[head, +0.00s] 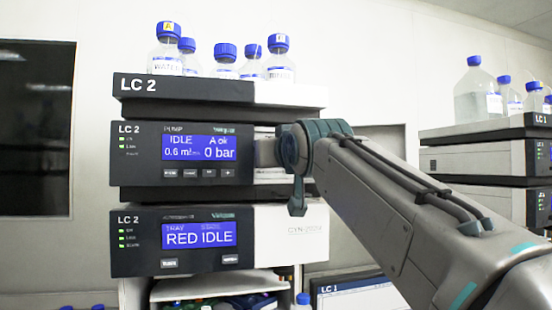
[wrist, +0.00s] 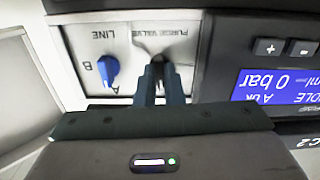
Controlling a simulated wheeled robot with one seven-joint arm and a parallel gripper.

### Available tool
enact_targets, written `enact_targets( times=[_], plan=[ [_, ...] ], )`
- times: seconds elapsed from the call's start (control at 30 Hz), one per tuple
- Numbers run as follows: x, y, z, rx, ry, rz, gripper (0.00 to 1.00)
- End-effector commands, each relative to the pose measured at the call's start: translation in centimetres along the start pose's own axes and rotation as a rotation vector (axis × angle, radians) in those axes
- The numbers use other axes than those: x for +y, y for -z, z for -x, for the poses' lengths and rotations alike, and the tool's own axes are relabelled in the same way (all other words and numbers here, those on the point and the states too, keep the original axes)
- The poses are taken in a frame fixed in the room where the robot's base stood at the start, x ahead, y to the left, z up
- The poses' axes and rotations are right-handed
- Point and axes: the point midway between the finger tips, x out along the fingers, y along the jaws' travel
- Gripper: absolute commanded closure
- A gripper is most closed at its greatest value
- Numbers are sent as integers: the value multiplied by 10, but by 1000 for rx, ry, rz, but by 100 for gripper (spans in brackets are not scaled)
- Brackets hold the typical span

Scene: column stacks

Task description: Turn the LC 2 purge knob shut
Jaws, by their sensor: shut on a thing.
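The LC 2 pump module (head: 150,165) is in the middle of the LC 2 stack in the head view; its screen reads IDLE and 0 bar. In the wrist view, which shows the panel upside down, my gripper (wrist: 158,72) is at the PURGE VALVE label (wrist: 166,33). Its two fingers are close together and shut on the purge knob, which they mostly hide. I cannot tell the knob's angle. In the head view my arm covers the knob and the fingers.
A blue LINE knob (wrist: 108,72) with A and B marks sits beside the fingers on the same panel (wrist: 95,40). Several blue-capped bottles (head: 225,65) stand on top of the LC 2 stack. The LC 1 stack (head: 480,157) is at the right.

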Motion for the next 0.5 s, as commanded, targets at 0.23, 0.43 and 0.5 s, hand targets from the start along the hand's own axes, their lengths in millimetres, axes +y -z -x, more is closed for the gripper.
enact_targets(
  times=[0.23,0.43,0.5],
  plan=[
    [0,-2,-1,-4,0,-72,100],
    [0,-2,-1,-4,0,-90,100],
    [0,-2,-1,-4,1,-91,100]
  ],
)
